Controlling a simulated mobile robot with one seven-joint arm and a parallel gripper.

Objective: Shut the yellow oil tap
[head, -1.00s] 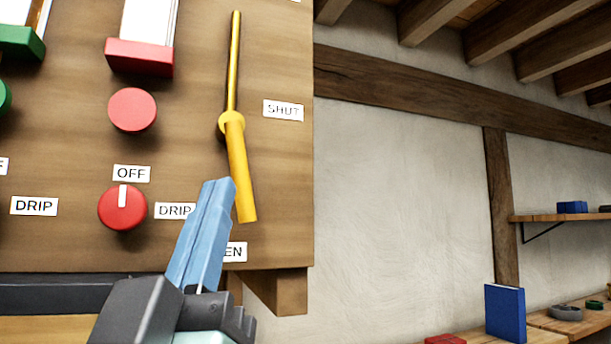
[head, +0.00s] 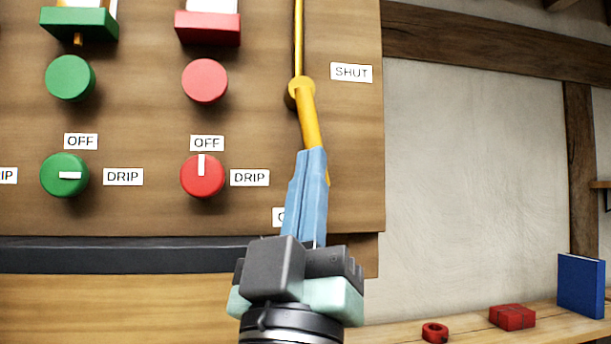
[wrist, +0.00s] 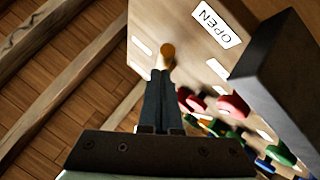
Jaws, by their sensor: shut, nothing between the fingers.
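The yellow oil tap has a lever (head: 309,120) that hangs down from its round hub, tilted slightly right at its lower end, on the wooden panel (head: 130,215). A SHUT label (head: 351,72) is to the right of the hub. A label near the lever's lower end is mostly hidden by my gripper in the head view; the wrist view shows an OPEN label (wrist: 217,24). My gripper (head: 313,152) is shut and empty, with its blue fingertips over the lower lever. In the wrist view the lever's end (wrist: 167,52) is right at the fingertips; I cannot tell whether they touch.
A red knob (head: 202,176) points up to OFF, and a green knob (head: 64,175) points sideways toward DRIP. A dark ledge (head: 110,251) runs below the panel. A shelf at right holds a blue book (head: 581,286), a red box (head: 512,317) and a red ring (head: 435,332).

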